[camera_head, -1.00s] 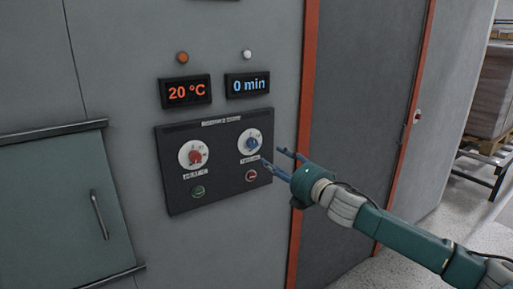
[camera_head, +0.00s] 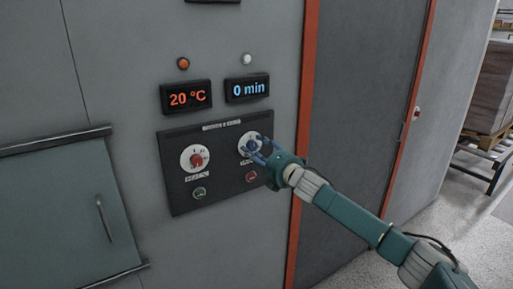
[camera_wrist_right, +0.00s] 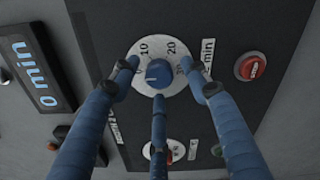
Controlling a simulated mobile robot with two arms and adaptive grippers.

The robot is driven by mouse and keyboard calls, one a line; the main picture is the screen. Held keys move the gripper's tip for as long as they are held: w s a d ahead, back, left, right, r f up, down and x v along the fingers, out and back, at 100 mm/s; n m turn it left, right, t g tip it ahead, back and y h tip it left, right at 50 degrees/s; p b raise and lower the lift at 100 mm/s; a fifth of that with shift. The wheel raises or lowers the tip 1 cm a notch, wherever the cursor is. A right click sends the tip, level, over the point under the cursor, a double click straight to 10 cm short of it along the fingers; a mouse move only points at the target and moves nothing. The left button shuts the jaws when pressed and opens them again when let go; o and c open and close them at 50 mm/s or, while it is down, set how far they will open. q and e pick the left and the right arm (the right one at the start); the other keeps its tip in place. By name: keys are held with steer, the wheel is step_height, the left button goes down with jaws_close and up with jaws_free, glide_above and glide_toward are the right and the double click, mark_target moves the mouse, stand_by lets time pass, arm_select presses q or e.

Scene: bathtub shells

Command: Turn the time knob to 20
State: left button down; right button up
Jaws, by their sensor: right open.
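The time knob (camera_head: 249,147) is a blue knob on a white dial at the panel's upper right. In the right wrist view the blue knob (camera_wrist_right: 158,72) sits between my fingers, on a dial with marks such as 10, 20 and 30. The time display (camera_head: 247,87) reads 0 min. My right gripper (camera_head: 259,151) is open at the dial, its blue fingers spread around the knob. I cannot tell whether they touch it. The fingers partly cover the dial in the head view. My left gripper is not in view.
A red knob (camera_head: 196,160) on a white dial sits to the left, under a display (camera_head: 186,97) reading 20 °C. Below are a green button (camera_head: 199,193) and a red button (camera_head: 251,177). An orange door frame (camera_head: 302,120) stands right of the panel.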

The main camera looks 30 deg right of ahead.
steer(key=c, duration=1.2)
steer(key=shift+o, duration=0.2)
